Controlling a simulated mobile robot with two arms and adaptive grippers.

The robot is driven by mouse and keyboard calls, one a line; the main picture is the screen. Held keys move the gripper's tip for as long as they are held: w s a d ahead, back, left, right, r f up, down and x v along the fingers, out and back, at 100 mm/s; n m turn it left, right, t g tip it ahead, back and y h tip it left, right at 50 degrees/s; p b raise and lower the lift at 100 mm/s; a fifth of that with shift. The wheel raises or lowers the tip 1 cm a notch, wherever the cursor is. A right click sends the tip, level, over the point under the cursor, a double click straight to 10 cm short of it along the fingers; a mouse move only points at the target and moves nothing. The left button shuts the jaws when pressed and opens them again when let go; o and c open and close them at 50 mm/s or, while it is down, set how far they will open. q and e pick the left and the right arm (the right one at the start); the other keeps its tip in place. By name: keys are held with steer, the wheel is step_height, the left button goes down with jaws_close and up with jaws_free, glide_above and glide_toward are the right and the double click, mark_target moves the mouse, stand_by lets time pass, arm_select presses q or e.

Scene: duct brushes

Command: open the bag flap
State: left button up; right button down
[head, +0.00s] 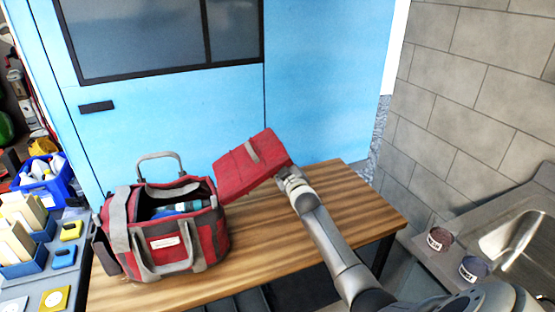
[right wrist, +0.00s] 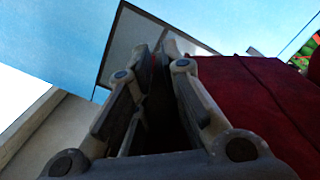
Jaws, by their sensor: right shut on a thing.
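A red and grey bag (head: 165,228) stands upright on the wooden table, left of the middle. Its top is open, and blue and teal things (head: 178,208) show inside. The red bag flap (head: 248,165) is swung up and out to the right of the bag, tilted, with a grey strap on it. My right gripper (head: 287,175) is shut on the flap's right edge. In the right wrist view the fingers (right wrist: 155,60) are close together and the red flap (right wrist: 255,100) fills the right side. The exact pinch is hard to see. My left gripper is not in view.
The wooden table (head: 350,205) is clear right of the bag. A blue door (head: 320,80) stands behind it. A blue crate (head: 40,185) and trays with small yellow and blue things are at left.

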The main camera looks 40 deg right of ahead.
steer(key=shift+f+m+b, duration=0.45)
steer(key=shift+f+m, duration=0.05)
steer(key=shift+f, duration=0.85)
steer(key=c, duration=1.5)
jaws_free()
steer(key=shift+w+a+r, duration=0.1)
steer(key=shift+a+r, duration=0.05)
steer(key=shift+a, duration=0.05)
steer(key=shift+d+r, duration=0.1)
steer(key=v, duration=1.2)
